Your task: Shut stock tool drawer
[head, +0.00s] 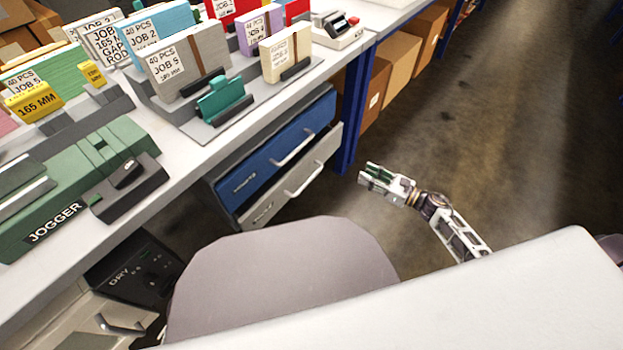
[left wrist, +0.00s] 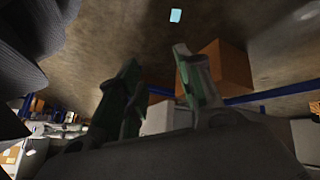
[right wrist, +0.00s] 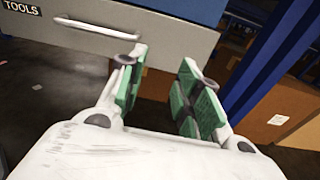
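The grey tool drawer (head: 290,185), with a bar handle, sits below a blue drawer (head: 270,150) under the bench. Its TOOLS label and handle (right wrist: 98,28) show in the right wrist view. No drawer interior shows clearly, so I cannot tell how far it stands out. My right gripper (head: 376,175) is right of the drawer, apart from it. In the right wrist view its green-padded fingers (right wrist: 158,92) are spread with nothing between them, below the drawer front. My left gripper (left wrist: 160,90) shows only in its dark wrist view, fingers apart and empty.
The white bench (head: 205,160) above carries a green jogger (head: 75,190) and racks of labelled job stacks. A blue bench leg (head: 354,115) and cardboard boxes (head: 400,65) stand beyond the drawers. A grey rounded panel (head: 280,265) fills the foreground. Floor at right is clear.

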